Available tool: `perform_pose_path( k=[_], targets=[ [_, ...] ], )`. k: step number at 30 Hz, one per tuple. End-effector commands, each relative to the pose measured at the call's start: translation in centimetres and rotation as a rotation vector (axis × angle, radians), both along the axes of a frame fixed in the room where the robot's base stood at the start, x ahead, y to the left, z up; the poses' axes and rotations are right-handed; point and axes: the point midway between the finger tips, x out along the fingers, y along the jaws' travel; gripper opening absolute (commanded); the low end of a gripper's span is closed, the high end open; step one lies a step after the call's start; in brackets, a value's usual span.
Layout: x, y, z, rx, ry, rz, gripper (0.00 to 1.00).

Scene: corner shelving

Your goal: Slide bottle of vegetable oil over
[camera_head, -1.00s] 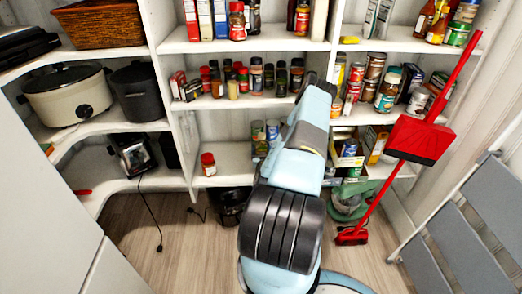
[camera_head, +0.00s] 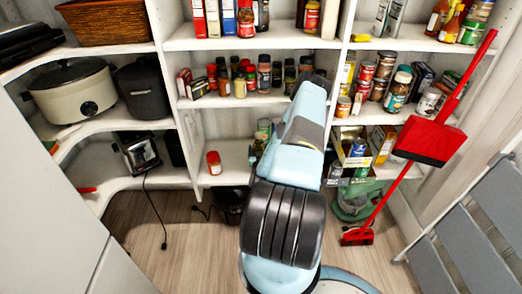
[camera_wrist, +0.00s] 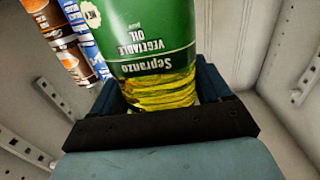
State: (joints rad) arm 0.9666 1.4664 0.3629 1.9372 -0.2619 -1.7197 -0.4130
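The vegetable oil bottle (camera_wrist: 150,45) has a green label and yellow lower artwork. It shows upside down in the wrist view, cut off by the top edge. My gripper (camera_wrist: 160,95) has its dark fingers spread, one on each side of the bottle, which sits between them in front of the palm. A thin light gap shows by the right finger; contact on the left is unclear.
In the head view, a red-lidded jar (camera_head: 214,162) stands left of my arm. A red broom (camera_head: 430,140) and folded grey ladder (camera_head: 465,225) stand right.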

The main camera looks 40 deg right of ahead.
Motion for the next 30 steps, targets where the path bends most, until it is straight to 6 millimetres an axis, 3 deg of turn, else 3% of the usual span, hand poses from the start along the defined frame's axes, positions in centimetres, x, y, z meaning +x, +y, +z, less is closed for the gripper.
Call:
perform_pose_path(
  k=[7, 17, 30],
  targets=[
    [0.1, 0.2, 0.0, 0.0, 0.0, 0.004, 1.0],
    [-0.3, 0.5, 0.0, -0.001, 0.001, 0.003, 1.0],
    [-6.1, 5.0, -0.1, 0.001, 0.003, 0.005, 1.0]
  ],
)
